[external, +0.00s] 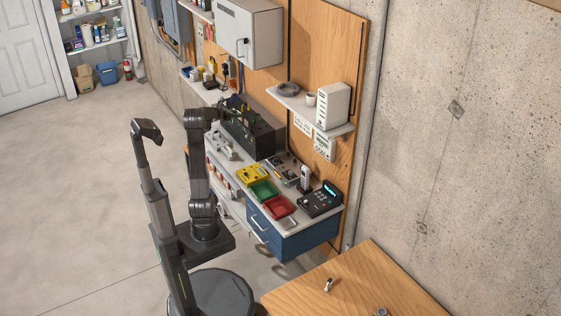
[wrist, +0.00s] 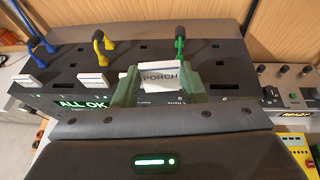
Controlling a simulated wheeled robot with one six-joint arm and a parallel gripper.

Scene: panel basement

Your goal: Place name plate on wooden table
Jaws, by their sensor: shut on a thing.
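In the wrist view, my gripper (wrist: 160,82) is shut on a small white name plate (wrist: 158,77) reading PORCH. The plate sits between the two greenish fingers, in front of the sloped top of a dark panel box (wrist: 140,55). Whether it still touches the box I cannot tell. In the external view, my gripper (external: 225,112) is at the dark box (external: 250,132) on the workbench; the plate cannot be made out there. The wooden table (external: 350,275) is at the bottom right, well away from my gripper.
A small upright item (external: 328,285) stands on the wooden table.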

